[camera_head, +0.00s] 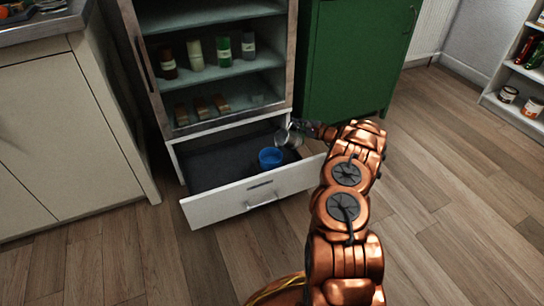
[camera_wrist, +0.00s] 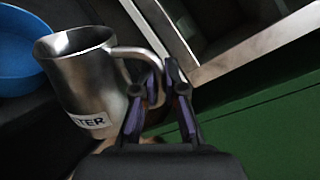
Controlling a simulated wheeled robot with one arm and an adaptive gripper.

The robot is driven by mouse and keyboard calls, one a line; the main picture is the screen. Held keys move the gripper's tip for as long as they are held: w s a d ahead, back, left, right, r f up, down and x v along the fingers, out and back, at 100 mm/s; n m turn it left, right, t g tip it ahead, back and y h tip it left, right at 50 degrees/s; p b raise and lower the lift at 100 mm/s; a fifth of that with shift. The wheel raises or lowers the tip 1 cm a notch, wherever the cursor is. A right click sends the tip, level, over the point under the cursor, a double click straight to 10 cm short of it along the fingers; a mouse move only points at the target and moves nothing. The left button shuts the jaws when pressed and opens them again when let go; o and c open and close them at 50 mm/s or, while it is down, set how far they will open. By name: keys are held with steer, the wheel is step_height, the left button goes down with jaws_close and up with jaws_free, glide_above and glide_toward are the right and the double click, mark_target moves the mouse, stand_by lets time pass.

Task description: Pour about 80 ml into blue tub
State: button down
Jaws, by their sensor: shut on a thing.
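The blue tub (camera_head: 270,158) stands in the open white drawer (camera_head: 225,206) at the bottom of the shelf cabinet. It also shows at the left edge of the wrist view (camera_wrist: 22,55). A metal mug (camera_wrist: 90,75) with a label ending in "TER" is beside the tub. My gripper (camera_wrist: 160,98) is shut on the mug's handle. In the head view the mug (camera_head: 288,137) is just right of and behind the tub, over the drawer's right part. The mug looks tilted in the wrist view.
The cabinet shelves above hold several bottles (camera_head: 196,54) and small brown blocks (camera_head: 200,106). A green cabinet (camera_head: 345,60) stands close on the right. A beige counter unit (camera_head: 65,120) is on the left. The wooden floor (camera_head: 450,180) on the right is clear.

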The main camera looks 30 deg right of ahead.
steer(key=shift+d+f, duration=0.1)
steer(key=shift+f, duration=0.15)
stand_by(0.4)
